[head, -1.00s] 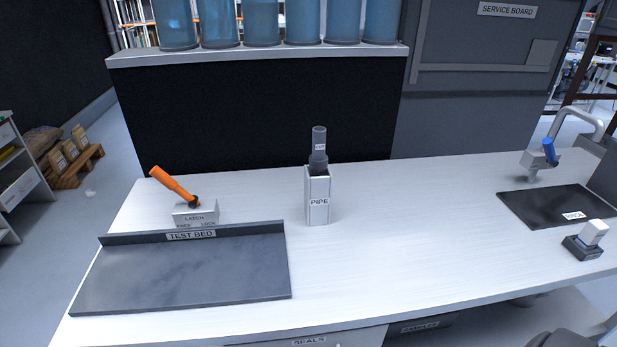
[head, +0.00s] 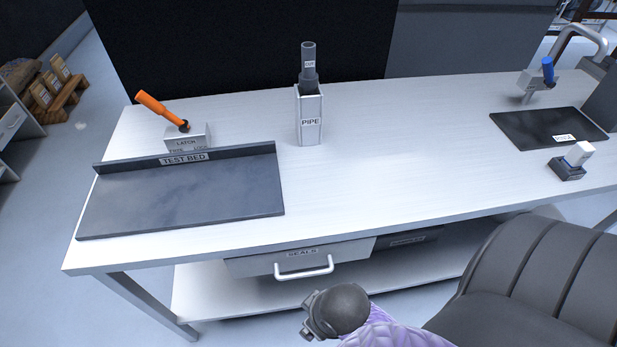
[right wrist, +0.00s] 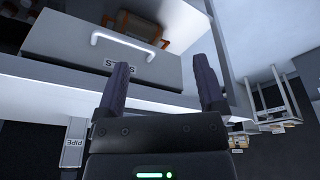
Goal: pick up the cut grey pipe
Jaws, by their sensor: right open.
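The cut grey pipe (head: 308,62) stands upright in a pale square holder (head: 310,128) labelled PIPE, near the back edge of the bench. Its lower part is hidden inside the holder. In the right wrist view the holder (right wrist: 74,146) shows at the lower left. My right gripper (right wrist: 161,62) is open and empty there, with the seals drawer beyond its fingers. A part of my arm shows at the bottom of the head view, in front of the bench and well apart from the pipe; no fingers are clear there. My left gripper is not in view.
The test bed (head: 180,195) and a latch with an orange handle (head: 160,108) are at the left. A black mat (head: 535,130), a blue-handled tap (head: 547,72) and a small block (head: 567,168) are at the right. The seals drawer handle (head: 304,268) sticks out. The bench middle is clear.

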